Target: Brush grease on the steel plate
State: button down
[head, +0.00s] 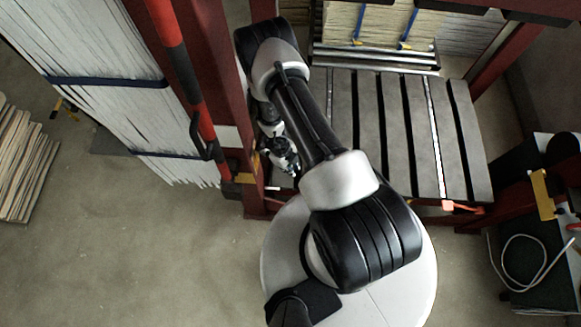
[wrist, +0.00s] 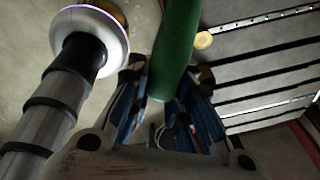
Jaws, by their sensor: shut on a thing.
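The steel plate (head: 380,130) is a grey slotted bed framed by dark red posts in the head view. In the wrist view its dark slots (wrist: 270,75) run across the upper right. My gripper (wrist: 168,88) is shut around a green cylindrical handle (wrist: 178,45), which reaches up past the top edge of the wrist view. Any bristles are out of sight. In the head view my gripper (head: 284,162) is small and partly hidden beside my arm, near the left edge of the plate; the green handle cannot be made out there.
A red-and-black striped post (head: 185,75) stands left of my arm, beside strapped pale stacks (head: 90,60). More strapped stacks (head: 385,25) stand behind the plate. A dark cabinet (head: 545,240) with a white cable is at the right. The floor at lower left is clear.

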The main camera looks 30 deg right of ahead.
jog(key=shift+s+a+r+b, duration=0.6)
jog(key=shift+s+r+b, duration=0.25)
jog(key=shift+b, duration=1.2)
jog(key=s+a+b, duration=0.1)
jog(key=b, duration=0.2)
jog(key=s+a+b, duration=0.1)
jog(key=s+b, duration=0.1)
jog(key=b, duration=0.1)
jog(key=shift+s+a+b, duration=0.1)
jog(key=shift+s+b, duration=0.05)
jog(key=shift+b, duration=0.25)
